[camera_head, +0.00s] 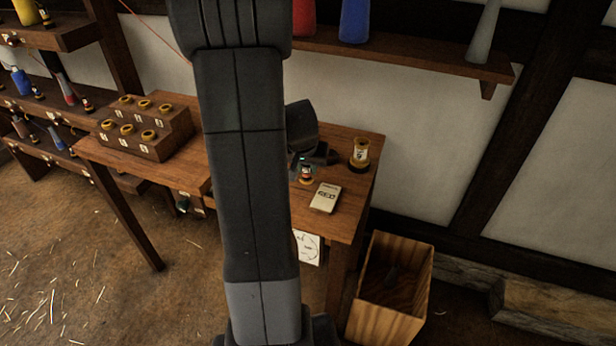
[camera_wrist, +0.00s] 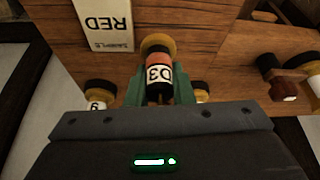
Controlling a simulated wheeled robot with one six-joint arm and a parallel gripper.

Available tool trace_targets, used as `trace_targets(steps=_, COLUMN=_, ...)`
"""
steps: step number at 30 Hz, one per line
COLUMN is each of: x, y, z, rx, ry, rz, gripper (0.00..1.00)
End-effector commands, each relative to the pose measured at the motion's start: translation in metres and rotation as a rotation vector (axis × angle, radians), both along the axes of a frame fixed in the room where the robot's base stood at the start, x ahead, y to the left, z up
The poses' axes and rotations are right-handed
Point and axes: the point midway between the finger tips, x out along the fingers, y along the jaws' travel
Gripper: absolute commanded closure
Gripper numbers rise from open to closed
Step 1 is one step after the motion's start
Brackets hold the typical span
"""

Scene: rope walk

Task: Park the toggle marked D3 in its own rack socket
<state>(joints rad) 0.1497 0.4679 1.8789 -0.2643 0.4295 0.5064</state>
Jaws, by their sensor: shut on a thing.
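The toggle marked D3 (camera_wrist: 158,74) is held between the green fingers of my gripper (camera_wrist: 160,92) in the wrist view. It has a white D3 label, an orange-red band and dark parts, with a brass-coloured ring at its far end. In the head view the toggle (camera_head: 306,175) shows below my gripper (camera_head: 304,162), over the right part of the wooden table (camera_head: 345,215). I cannot tell whether it touches the tabletop. A stepped dark wooden rack (camera_head: 145,150) with several brass-rimmed sockets stands on the table's left part. Its labels are too small to read.
A card reading RED (camera_wrist: 105,22) lies on the table near the toggle. A brass-rimmed, labelled holder (camera_head: 360,154) stands at the back right. A wooden bin (camera_head: 360,318) stands on the floor at right. A wall shelf (camera_head: 420,62) carries coloured cones. My arm hides the table's middle.

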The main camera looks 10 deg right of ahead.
Motion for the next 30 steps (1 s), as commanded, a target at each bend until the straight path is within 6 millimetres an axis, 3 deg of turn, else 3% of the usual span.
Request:
trace_targets(steps=6, x=-0.001, y=0.0, z=-0.031, rx=0.0, ry=0.004, rz=0.001, gripper=1.0)
trace_targets(steps=20, x=0.0, y=0.0, z=-0.038, rx=0.001, ry=0.001, rz=0.001, gripper=1.0)
trace_targets(steps=21, x=0.0, y=0.0, z=-0.036, rx=0.001, ry=0.001, rz=0.001, gripper=0.71)
trace_targets(steps=23, x=0.0, y=0.0, z=-0.036, rx=0.001, ry=0.001, rz=0.001, gripper=0.59)
trace_targets(steps=30, x=0.0, y=0.0, z=-0.036, rx=0.001, ry=0.001, rz=0.001, gripper=0.57)
